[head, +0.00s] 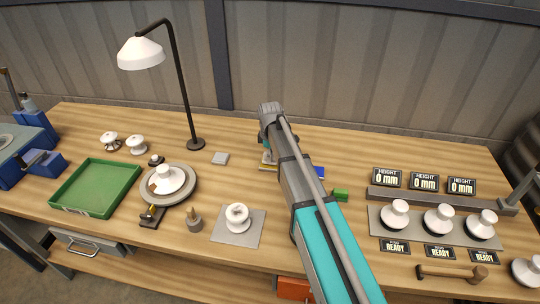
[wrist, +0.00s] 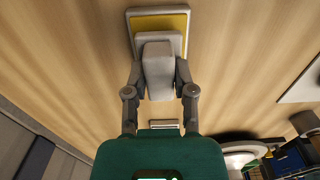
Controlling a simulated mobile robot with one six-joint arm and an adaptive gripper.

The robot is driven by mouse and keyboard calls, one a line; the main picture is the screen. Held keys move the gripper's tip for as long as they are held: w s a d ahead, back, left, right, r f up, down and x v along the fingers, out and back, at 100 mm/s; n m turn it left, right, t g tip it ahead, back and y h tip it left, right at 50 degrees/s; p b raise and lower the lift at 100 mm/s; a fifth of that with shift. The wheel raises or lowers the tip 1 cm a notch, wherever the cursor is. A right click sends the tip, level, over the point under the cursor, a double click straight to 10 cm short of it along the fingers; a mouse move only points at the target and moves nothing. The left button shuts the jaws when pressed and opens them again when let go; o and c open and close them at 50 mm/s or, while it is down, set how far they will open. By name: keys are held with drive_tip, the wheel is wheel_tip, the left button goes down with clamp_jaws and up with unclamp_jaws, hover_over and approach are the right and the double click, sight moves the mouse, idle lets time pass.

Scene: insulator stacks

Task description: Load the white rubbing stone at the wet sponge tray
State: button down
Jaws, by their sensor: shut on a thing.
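My gripper (wrist: 159,72) is shut on a pale grey-white block, which I take as the white rubbing stone (wrist: 156,62). In the wrist view the stone sits between the two fingers, over or close to the wet sponge tray (wrist: 186,36), a grey-rimmed tray with a yellow sponge. A wider grey shape lies between stone and sponge; I cannot tell what it is or whether the stone touches the sponge. In the head view my gripper (head: 266,150) points down at the back middle of the bench, and my arm hides most of the tray.
A small grey block (head: 220,158) lies left of my gripper, near the black lamp (head: 188,100). A green block (head: 340,194) and something blue (head: 319,171) lie to the right. A green tray (head: 97,187) and insulator pieces stand left; several white insulators (head: 438,217) stand right.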

drive_tip(key=shift+f+b, duration=0.5)
idle(0.7)
drive_tip(key=shift+s, duration=0.1)
idle(1.2)
drive_tip(key=shift+r+p, duration=3.5)
